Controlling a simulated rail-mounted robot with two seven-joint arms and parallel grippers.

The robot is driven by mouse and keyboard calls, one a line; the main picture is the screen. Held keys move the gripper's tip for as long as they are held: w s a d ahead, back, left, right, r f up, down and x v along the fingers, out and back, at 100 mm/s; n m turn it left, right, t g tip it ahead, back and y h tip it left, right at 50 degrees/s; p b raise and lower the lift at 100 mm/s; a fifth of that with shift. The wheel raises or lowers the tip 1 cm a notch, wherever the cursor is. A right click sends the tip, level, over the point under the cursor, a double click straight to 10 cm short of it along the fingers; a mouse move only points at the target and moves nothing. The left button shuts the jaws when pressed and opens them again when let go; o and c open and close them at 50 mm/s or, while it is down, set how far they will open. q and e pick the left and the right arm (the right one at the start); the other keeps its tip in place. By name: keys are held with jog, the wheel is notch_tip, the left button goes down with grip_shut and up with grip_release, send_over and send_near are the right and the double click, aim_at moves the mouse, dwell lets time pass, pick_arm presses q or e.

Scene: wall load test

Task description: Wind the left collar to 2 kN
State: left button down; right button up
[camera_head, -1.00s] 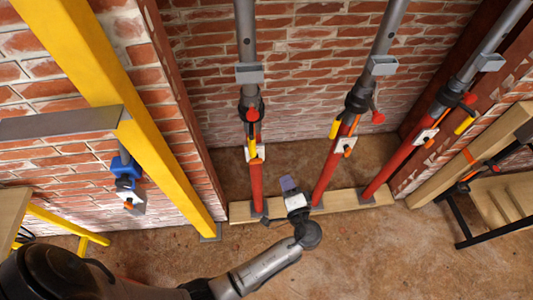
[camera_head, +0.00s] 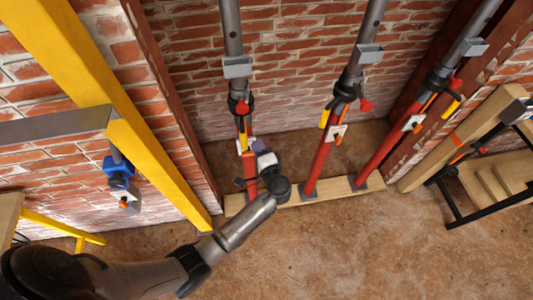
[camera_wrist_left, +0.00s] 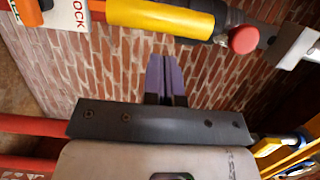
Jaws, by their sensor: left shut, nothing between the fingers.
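Three red and grey props stand in a row before the brick wall. The left prop has a black left collar (camera_head: 240,95) with a red knob (camera_head: 242,108) and a yellow-grip handle (camera_head: 243,140). My left gripper (camera_head: 264,158) is low at this prop, just right of its tube, below the collar, and partly hides its white tag. In the left wrist view its purple fingers (camera_wrist_left: 165,76) are shut and empty. A yellow grip (camera_wrist_left: 160,18), a red knob (camera_wrist_left: 243,40) and a white tag reading "LOCK" (camera_wrist_left: 70,14) lie beyond the fingertips, apart from them. My right gripper is out of view.
The middle prop (camera_head: 321,165) and right prop (camera_head: 385,150) stand to the right on a wooden sill plank (camera_head: 335,191). A yellow post (camera_head: 150,150) with a grey arm and blue device (camera_head: 117,168) is at left. The floor in front is clear.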

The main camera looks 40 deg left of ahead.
aim_at(246, 142)
pick_arm(q)
jog(key=shift+s+a, duration=0.2)
jog(key=shift+a, duration=0.3)
jog(key=shift+s+a, duration=0.15)
jog(key=shift+a, duration=0.35)
jog(key=shift+s+a, duration=0.35)
jog(key=shift+a, duration=0.15)
